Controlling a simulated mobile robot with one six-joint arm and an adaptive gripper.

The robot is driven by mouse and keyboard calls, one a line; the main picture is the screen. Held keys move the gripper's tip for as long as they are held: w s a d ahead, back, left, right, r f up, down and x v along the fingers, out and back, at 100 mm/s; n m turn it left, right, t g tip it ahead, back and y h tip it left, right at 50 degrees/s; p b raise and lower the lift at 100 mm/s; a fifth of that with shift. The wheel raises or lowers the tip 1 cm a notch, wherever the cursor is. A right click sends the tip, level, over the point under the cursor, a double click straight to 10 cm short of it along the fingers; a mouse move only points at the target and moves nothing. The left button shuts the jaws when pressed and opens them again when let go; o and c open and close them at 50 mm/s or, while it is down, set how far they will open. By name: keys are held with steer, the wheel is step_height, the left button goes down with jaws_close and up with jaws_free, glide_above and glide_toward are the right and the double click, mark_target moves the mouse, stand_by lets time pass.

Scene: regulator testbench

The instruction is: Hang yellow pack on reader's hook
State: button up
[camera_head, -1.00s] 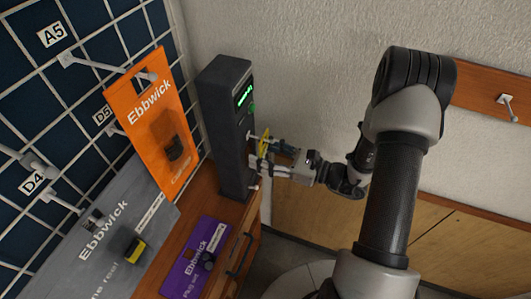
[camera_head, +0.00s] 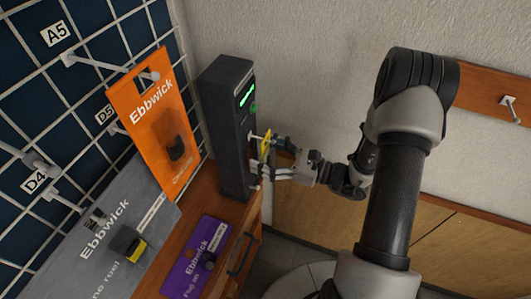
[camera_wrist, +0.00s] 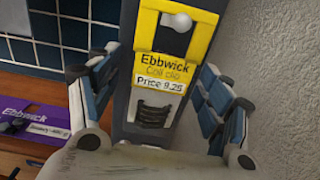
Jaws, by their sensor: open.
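The yellow pack (camera_wrist: 204,42) hangs upright in front of the dark reader (camera_head: 226,125). In the wrist view the round white tip of the reader's hook (camera_wrist: 180,22) shows in the hole at the pack's top. In the head view the pack (camera_head: 266,144) is a thin yellow edge on the reader's front side. My gripper (camera_wrist: 158,88) is open, with one finger on each side of the pack and visible gaps between. In the head view my gripper (camera_head: 277,159) is just right of the pack.
An orange pack (camera_head: 152,122) and a grey pack (camera_head: 100,240) hang on the wire grid at left. The wall stands close on the right in the wrist view. An empty hook (camera_head: 510,105) is far right.

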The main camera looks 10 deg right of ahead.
steer(key=v, duration=1.2)
steer(key=s+a+r+n+g+h, duration=0.5)
steer(key=s+a+r+n+g, duration=0.55)
steer(key=n, duration=0.45)
steer(key=s+d+r+n+t+h, duration=0.2)
steer(key=s+r+n+t+h, duration=0.2)
steer(key=n+h, duration=0.5)
step_height(320, 180, up, 3)
steer(key=shift+s+d+f+n+t+h, duration=0.25)
steer(key=shift+s+n+t+h, duration=0.1)
steer(key=shift+s+n, duration=0.2)
